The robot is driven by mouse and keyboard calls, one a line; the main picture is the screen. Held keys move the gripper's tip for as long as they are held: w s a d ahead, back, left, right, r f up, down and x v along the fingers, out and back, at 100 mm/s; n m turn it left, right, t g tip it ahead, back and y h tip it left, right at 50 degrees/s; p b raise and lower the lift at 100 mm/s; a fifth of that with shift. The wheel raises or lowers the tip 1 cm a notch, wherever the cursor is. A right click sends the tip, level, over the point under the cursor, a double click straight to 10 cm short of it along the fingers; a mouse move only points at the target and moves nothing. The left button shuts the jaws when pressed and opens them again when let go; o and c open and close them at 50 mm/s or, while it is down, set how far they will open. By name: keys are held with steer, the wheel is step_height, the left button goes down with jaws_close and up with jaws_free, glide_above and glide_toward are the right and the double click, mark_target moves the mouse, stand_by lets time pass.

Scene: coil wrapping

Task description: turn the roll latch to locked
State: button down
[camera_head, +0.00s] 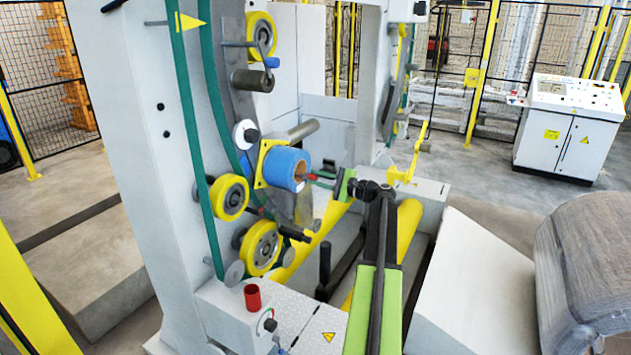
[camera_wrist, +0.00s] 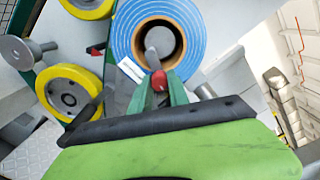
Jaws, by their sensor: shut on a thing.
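The blue film roll (camera_head: 286,168) sits on its holder on the machine's upright. In the wrist view the roll (camera_wrist: 121,38) faces me, with a brown cardboard core around a dark opening. The roll latch shows there as a grey lever (camera_wrist: 152,55) in front of the core, with a red knob (camera_wrist: 159,76) at its near end. My gripper (camera_wrist: 160,88) has its two green fingers shut on the red knob. In the head view my gripper (camera_head: 312,177) is at the roll's right face; the fingers partly hide the latch there. The locked mark is not readable.
Yellow-rimmed guide wheels (camera_head: 262,247) stand below and left of the roll. A white control cabinet (camera_head: 568,128) is at the back right. A wrapped coil (camera_head: 590,270) lies at the right edge.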

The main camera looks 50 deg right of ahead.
steer(key=shift+a+f+m, duration=0.15)
steer(key=shift+f+m, duration=0.25)
steer(key=shift+m, duration=0.7)
steer(key=shift+s, duration=0.1)
steer(key=c, duration=1.3)
jaws_free()
steer(key=shift+o, duration=0.2)
steer(key=v, duration=1.7)
steer(key=shift+s, duration=0.25)
